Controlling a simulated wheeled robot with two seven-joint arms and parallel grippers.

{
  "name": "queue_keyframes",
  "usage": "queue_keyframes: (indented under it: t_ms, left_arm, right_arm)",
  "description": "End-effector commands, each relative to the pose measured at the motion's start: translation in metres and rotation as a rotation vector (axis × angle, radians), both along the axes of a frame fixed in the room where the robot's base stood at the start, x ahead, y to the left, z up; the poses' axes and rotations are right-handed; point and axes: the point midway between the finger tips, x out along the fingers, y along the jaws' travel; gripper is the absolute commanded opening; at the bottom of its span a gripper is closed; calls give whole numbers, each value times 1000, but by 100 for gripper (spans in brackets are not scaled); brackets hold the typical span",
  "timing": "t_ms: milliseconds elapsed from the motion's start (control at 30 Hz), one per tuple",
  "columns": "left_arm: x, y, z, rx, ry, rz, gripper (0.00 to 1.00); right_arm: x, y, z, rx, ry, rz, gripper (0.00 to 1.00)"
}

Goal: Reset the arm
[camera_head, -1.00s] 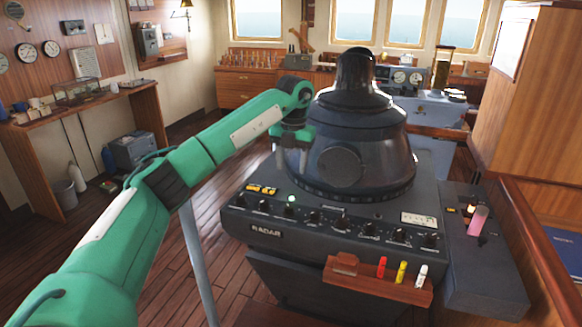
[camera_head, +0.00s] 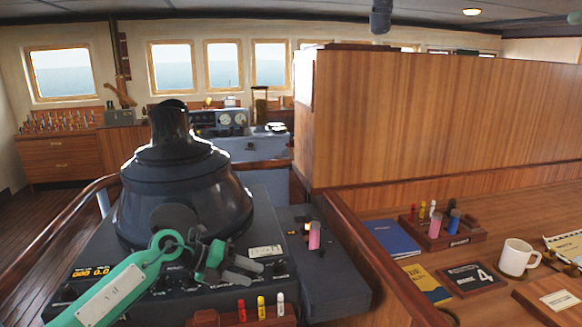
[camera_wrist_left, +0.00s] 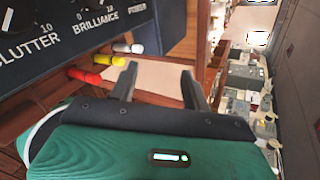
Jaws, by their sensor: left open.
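My left arm comes in from the bottom left of the head view. Its green left gripper (camera_head: 257,272) hangs over the front right part of the radar console (camera_head: 345,285), with its fingers pointing right. In the left wrist view the two dark fingers (camera_wrist_left: 160,72) stand apart with nothing between them. Red, yellow and white markers (camera_wrist_left: 82,74) and the console's dial panel show at upper left there. My right gripper is in neither view.
The dark radar dome (camera_head: 180,190) stands close behind the arm. A wooden rail (camera_head: 385,265) runs right of the console. Beyond it, a desk carries a blue book (camera_head: 392,238), a marker holder (camera_head: 440,236) and a white mug (camera_head: 517,258). A wood partition (camera_head: 440,120) rises behind.

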Motion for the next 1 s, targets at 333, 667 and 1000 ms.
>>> queue_keyframes:
  t_ms: [333, 667, 1000]
  left_arm:
    - [-44, -63, 40, -758, 45, 261, 48]
    - [-60, 2, 20, -1243, 278, 836, 48]
    - [-133, 90, -100, -1338, 690, 1592, 48]
  right_arm:
    - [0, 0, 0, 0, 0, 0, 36]
    - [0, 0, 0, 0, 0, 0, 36]
    - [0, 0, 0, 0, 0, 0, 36]
